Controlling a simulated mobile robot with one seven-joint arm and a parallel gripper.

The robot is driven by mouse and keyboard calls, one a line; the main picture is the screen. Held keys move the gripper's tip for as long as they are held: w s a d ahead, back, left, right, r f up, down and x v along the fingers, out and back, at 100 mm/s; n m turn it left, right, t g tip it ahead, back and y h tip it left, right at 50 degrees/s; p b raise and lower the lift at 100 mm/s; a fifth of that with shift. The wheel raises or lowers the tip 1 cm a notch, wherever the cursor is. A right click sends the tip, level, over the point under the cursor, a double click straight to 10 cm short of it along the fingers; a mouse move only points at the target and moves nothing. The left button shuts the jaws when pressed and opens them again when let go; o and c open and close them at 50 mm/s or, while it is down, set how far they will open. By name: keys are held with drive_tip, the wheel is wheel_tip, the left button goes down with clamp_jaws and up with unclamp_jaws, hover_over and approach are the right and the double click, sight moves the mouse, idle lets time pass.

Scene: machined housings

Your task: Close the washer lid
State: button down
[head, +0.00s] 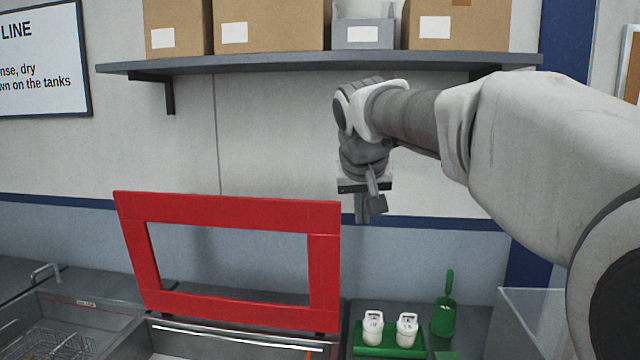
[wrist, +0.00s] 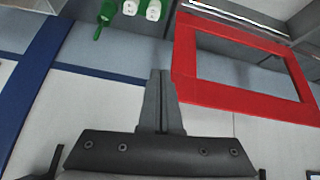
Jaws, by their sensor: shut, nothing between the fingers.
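The washer lid is a red frame with a see-through or open middle (head: 325,260). In the head view it stands raised, leaning back a little, at the rear edge of a grey tank (head: 240,340). The lid also shows in the wrist view (wrist: 215,95), at the upper right. My gripper (head: 363,220) is above and to the right of the lid's top right corner, pointing down. In the wrist view its fingers (wrist: 160,75) are together, with nothing between them. The fingers appear close to the lid's edge there; I cannot tell the gap in depth.
A shelf (head: 320,62) with cardboard boxes (head: 268,25) and a grey bin (head: 362,34) is above. Right of the tank are a green tray (head: 390,351) with two white items and a green brush holder (head: 444,318). A basket (head: 60,343) sits in the left tank. A clear-walled box (head: 535,320) is at right.

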drive_tip(key=w+a+r+m+t+p, duration=0.1)
drive_tip(key=w+a+p, duration=0.15)
drive_tip(key=w, duration=0.45)
drive_tip(key=w+a+r+p, duration=0.2)
drive_tip(key=w+a, duration=0.2)
drive_tip(key=w, duration=0.2)
drive_tip(key=w+a+r+m+t+p, duration=0.1)
drive_tip(key=w+a+p, duration=0.1)
drive_tip(key=w+a, duration=0.35)
drive_tip(key=shift+w+d+f, duration=0.35)
drive_tip(key=shift+w+f, duration=0.35)
drive_tip(key=shift+f, duration=0.5)
drive_tip(key=shift+w+d+f, duration=0.4)
drive_tip(key=shift+w+f, duration=0.25)
drive_tip(key=shift+f, duration=0.6)
drive_tip(key=shift+w+d+f, duration=0.35)
drive_tip(key=shift+w+f, duration=0.35)
drive_tip(key=shift+f, duration=0.5)
